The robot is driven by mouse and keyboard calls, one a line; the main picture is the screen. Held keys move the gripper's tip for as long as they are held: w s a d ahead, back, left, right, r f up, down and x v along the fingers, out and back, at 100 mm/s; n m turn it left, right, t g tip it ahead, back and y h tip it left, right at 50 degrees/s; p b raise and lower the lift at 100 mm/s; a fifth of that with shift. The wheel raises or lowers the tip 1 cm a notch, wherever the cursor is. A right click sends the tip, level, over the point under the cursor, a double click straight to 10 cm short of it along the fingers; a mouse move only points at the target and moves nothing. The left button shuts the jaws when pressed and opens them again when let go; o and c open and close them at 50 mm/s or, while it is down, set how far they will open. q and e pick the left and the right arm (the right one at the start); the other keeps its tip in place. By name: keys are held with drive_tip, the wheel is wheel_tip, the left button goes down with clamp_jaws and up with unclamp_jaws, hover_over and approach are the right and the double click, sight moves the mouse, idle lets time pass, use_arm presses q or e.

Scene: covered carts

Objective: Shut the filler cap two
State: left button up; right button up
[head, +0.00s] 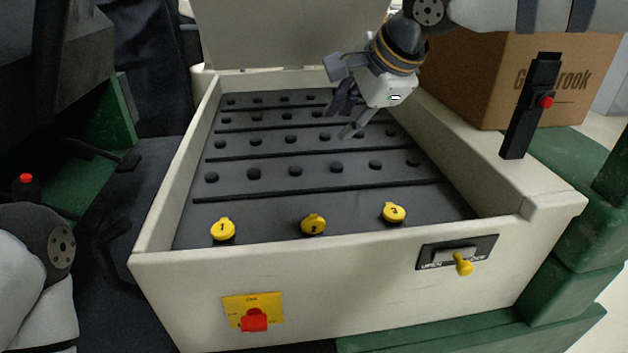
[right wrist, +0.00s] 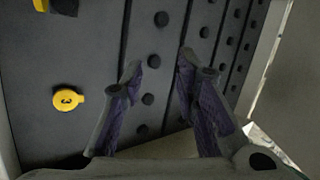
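The filler cap two (head: 313,224) is a yellow disc marked 2, in the middle of the front row in the cart's dark recess. Yellow cap one (head: 223,230) is to its left and cap three (head: 394,213) to its right. My right gripper (head: 345,120) hangs over the recess, behind and above the caps, open and empty. In the right wrist view, cap three (right wrist: 67,99) lies left of the open fingers. A cut-off yellow piece (right wrist: 40,5) beside a dark round shape is at the top edge; I cannot tell cap two's lid angle. My left gripper is out of view.
The recess has pale raised walls and rows of black knobs (head: 295,171). The front panel carries a red switch (head: 254,320) and a yellow-handled slider (head: 463,264). A black post with a red button (head: 546,101) and a cardboard box (head: 480,75) stand right.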

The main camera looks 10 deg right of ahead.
sight(315, 215)
drive_tip(key=s+a+f+m+g+y, duration=0.1)
drive_tip(key=s+g, duration=0.2)
drive_tip(key=s, duration=0.3)
drive_tip(key=s+a+f+m+g, duration=0.1)
drive_tip(key=s+m+g, duration=0.1)
drive_tip(key=s, duration=0.3)
drive_tip(key=x, duration=1.1)
drive_tip(key=shift+w+a+f, duration=0.2)
drive_tip(key=shift+a+f, duration=0.05)
drive_tip(key=shift+a, duration=0.05)
clamp_jaws()
